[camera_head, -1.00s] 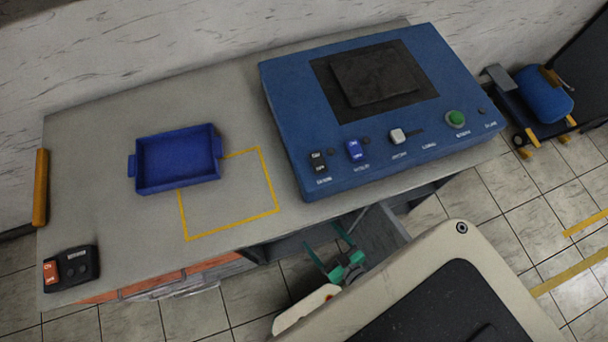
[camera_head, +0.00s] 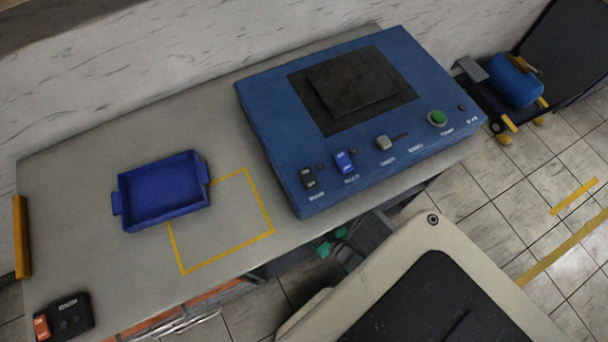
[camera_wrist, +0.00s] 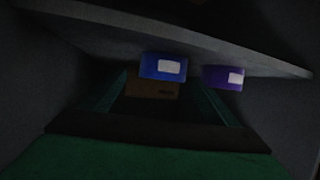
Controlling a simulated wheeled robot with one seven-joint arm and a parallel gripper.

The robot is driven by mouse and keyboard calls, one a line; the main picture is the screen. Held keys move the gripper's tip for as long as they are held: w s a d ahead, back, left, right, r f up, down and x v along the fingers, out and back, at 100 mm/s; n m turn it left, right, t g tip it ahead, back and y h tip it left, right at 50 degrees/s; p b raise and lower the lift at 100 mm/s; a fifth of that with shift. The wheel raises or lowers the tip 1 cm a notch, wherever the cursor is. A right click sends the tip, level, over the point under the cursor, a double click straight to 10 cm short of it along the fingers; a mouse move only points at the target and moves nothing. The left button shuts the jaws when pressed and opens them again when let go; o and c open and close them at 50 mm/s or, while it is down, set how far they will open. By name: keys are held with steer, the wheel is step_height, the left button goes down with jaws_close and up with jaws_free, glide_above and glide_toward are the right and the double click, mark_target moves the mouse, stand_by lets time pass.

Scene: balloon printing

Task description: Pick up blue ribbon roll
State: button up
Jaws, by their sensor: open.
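In the wrist view a blue item (camera_wrist: 163,67) with a white label shows ahead, in a dark space under a grey slab. It may be the blue ribbon roll; its round shape cannot be made out. A purple item (camera_wrist: 224,78) with a white label is to its right. My gripper (camera_wrist: 164,88) is open, its green fingers spread either side of a brown block (camera_wrist: 150,91) below the blue item. No contact is visible. In the head view only green bits of my gripper (camera_head: 332,242) show, low by the table's front edge.
The grey table (camera_head: 90,170) carries a blue tray (camera_head: 163,222), a yellow outlined square, a blue machine (camera_head: 265,140) with buttons, and a dark switch box (camera_head: 75,318). The dark space's side walls are close.

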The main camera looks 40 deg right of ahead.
steer(key=shift+a+x, duration=0.2)
steer(key=shift+x, duration=1.75)
steer(key=shift+s+f, duration=0.1)
steer(key=shift+f, duration=0.05)
steer(key=shift+c, duration=0.7)
steer(key=c, duration=1)
steer(key=shift+c, duration=0.2)
